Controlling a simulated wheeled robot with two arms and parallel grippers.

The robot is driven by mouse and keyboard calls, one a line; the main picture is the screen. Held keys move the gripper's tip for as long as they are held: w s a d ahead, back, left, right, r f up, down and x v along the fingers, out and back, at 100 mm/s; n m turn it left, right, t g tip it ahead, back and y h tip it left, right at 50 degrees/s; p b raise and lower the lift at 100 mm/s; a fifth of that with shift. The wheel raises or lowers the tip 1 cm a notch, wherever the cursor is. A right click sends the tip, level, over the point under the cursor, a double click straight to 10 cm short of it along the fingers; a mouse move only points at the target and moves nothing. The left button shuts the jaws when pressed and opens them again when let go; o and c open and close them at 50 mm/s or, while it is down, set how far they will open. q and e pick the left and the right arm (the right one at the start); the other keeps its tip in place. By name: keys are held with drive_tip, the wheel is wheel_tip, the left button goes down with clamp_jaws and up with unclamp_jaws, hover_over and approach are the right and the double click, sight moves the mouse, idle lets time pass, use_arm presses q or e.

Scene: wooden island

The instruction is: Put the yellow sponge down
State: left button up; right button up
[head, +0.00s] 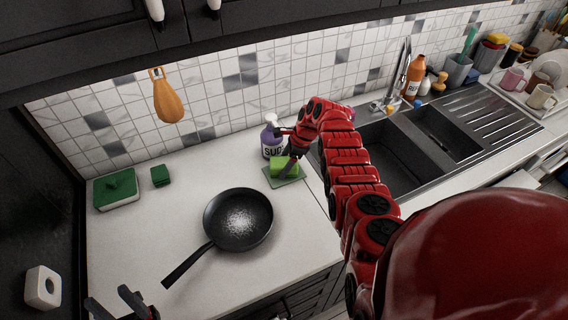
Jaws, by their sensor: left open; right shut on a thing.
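The yellow sponge (279,163), lime-yellow in this light, is at the back of the counter in the head view. It is just above or on a flat green pad (289,181); I cannot tell if they touch. My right gripper (289,165) reaches down from the right and is shut on the sponge, with its fingers partly covering it. My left gripper (120,304) is open and empty at the lower left edge, far from the sponge.
A black frying pan (238,220) with white powder sits mid-counter. A purple bottle (271,143) stands behind the sponge. A green sponge block (160,175) and green-topped item (117,189) lie left. The sink (385,158) is right. Counter left of the pan is clear.

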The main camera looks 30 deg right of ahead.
drive_tip(key=shift+f, duration=0.2)
drive_tip(key=o, duration=1.1)
drive_tip(key=shift+r, duration=0.15)
